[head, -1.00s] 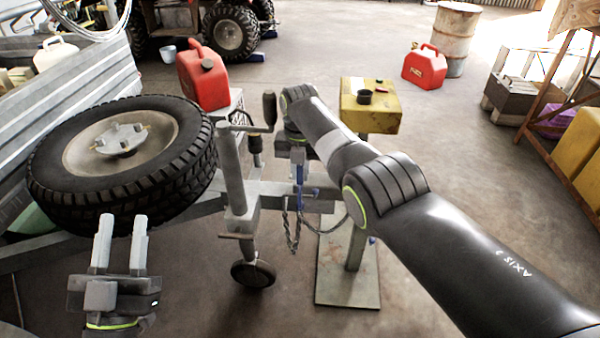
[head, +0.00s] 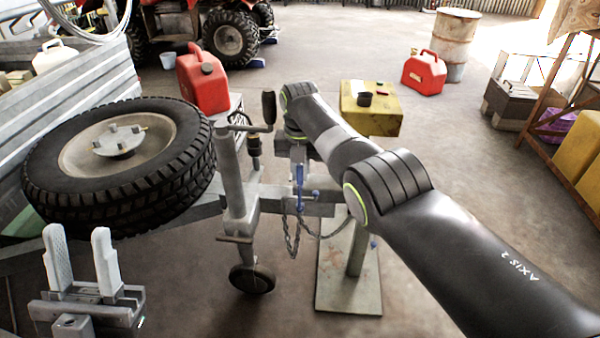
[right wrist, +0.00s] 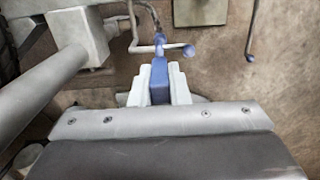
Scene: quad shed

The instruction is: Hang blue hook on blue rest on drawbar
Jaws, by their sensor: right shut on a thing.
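My right gripper (right wrist: 157,88) is shut on a blue piece, which I take to be the blue hook (right wrist: 159,72). In the head view the hook (head: 299,174) points down beside the grey drawbar (head: 325,208). A short bar with a blue tip, likely the blue rest (right wrist: 189,50), lies just beyond the hook in the right wrist view; it also shows in the head view (head: 315,194). Whether hook and rest touch, I cannot tell. My right gripper's fingers are mostly hidden in the head view. My left gripper (head: 82,262) is open and empty, below the spare wheel.
The jockey post with crank (head: 230,170) stands just left of the right gripper. Chains (head: 291,235) hang under the drawbar. A yellow box (head: 370,108) is behind my right arm. The spare wheel (head: 115,165) fills the left.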

